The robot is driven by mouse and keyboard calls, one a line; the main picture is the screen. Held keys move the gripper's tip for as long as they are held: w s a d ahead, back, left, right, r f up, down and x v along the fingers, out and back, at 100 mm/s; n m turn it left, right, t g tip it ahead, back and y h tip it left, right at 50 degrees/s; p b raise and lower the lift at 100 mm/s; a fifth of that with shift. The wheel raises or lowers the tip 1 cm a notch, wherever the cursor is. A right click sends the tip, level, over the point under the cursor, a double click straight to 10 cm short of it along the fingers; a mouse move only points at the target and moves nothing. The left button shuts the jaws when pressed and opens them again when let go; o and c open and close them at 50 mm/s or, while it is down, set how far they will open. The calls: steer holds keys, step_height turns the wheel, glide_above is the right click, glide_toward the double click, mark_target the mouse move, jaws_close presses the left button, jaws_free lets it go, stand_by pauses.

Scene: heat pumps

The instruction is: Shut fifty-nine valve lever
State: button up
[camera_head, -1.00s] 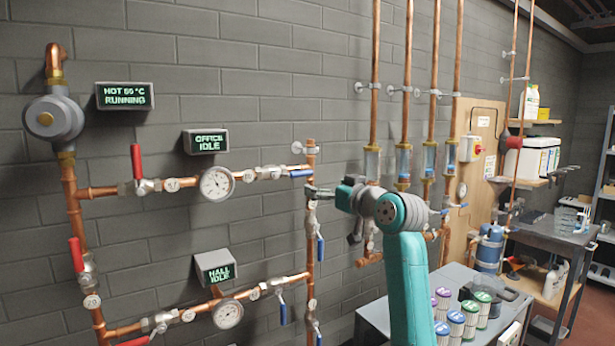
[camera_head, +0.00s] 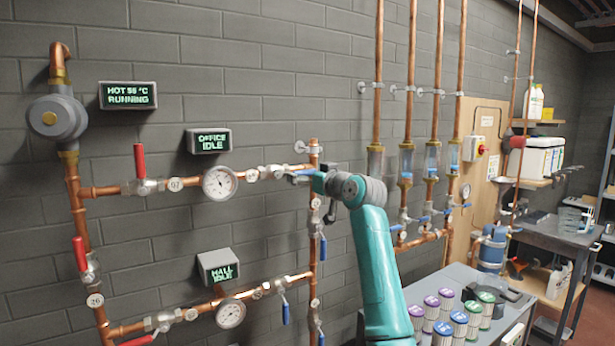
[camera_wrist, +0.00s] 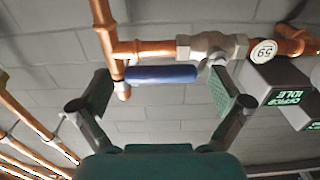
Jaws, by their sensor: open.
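The valve tagged 59 (camera_wrist: 263,52) sits on a copper pipe in the wrist view, which shows the scene upside down. Its body (camera_wrist: 212,46) is silver, and its blue lever (camera_wrist: 160,74) lies along the pipe. In the head view this valve (camera_head: 274,170) is on the upper branch, right of the gauge; its lever (camera_head: 301,172) is partly hidden by my gripper. My gripper (camera_wrist: 166,88) is open, its fingers on either side of the lever with visible gaps. Whether the lever sits deep between the pads is hard to tell.
A vertical copper pipe (camera_wrist: 103,20) stands close beside the lever's free end. The OFFICE display (camera_head: 209,140) reads IDLE. A red-lever valve (camera_head: 141,165) and a gauge (camera_head: 219,182) share this branch. A bench (camera_head: 463,279) with several capped containers stands at lower right.

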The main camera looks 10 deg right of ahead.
steer(key=shift+r, duration=0.15)
steer(key=c, duration=1.4)
steer(key=shift+s+r, duration=0.1)
steer(key=shift+c, duration=0.6)
